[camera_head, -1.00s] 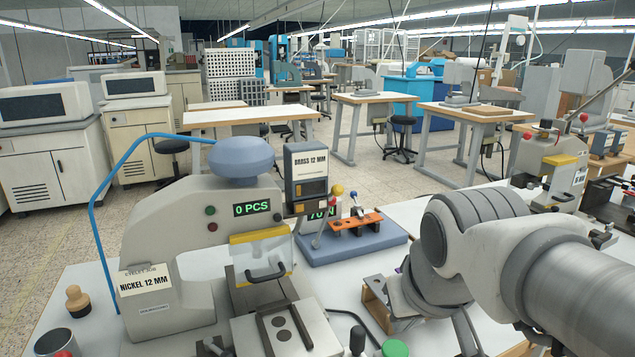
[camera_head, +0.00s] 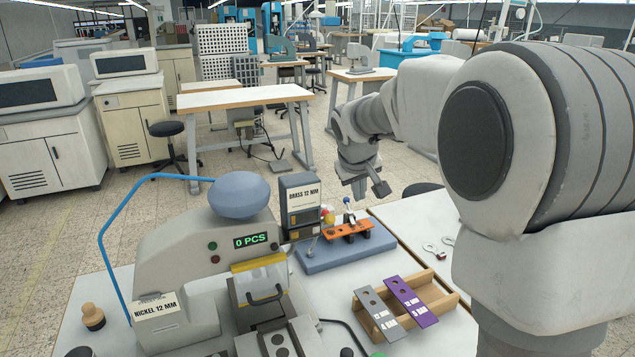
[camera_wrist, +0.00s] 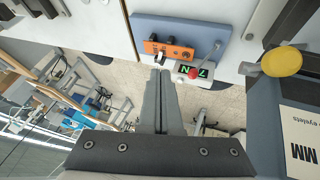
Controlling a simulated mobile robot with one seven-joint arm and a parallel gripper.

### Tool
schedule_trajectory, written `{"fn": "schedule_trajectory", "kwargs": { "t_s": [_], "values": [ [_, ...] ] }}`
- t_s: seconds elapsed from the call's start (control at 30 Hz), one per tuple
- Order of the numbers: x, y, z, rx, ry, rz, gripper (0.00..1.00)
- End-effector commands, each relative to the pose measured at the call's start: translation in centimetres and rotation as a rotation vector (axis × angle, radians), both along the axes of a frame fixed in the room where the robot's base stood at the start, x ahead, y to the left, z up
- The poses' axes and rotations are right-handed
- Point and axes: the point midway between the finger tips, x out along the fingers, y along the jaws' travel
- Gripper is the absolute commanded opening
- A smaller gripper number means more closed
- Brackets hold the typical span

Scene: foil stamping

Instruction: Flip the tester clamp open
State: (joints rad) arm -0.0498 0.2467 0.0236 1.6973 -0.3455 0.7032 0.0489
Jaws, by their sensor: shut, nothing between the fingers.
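The tester is a blue base (camera_head: 318,258) with an orange block (camera_head: 352,229) on it, just right of the press. The wrist view shows the tester's blue base (camera_wrist: 150,27), orange block (camera_wrist: 178,52), red ball (camera_wrist: 193,73) and green-lit display (camera_wrist: 206,73). My gripper (camera_head: 368,190) hangs beyond and slightly right of the tester in the head view, apart from it. In the wrist view its fingers (camera_wrist: 158,78) are together and empty. Whether the clamp is closed is too small to tell.
A wooden rack (camera_head: 440,300) holds a grey and a purple strip in front. A large yellow knob (camera_wrist: 281,61) shows right in the wrist view.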

Motion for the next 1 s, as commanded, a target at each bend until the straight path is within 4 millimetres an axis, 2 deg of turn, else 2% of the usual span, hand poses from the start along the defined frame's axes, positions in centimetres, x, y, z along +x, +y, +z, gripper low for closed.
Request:
{"fn": "schedule_trajectory", "kwargs": {
  "t_s": [0.1,0.27,0.5,0.7,1.0],
  "values": [
    [3.3,0.3,0.1,-0.022,0.001,0.022,0.0],
    [7.3,0.8,-0.9,-0.052,-0.001,0.051,0.0],
    [12.6,1.6,-3.3,-0.094,-0.005,0.098,0.0],
    [15.7,2.1,-5.6,-0.121,-0.01,0.131,0.0],
    [17.2,2.4,-7.3,-0.137,-0.013,0.151,0.0]
  ]
}}
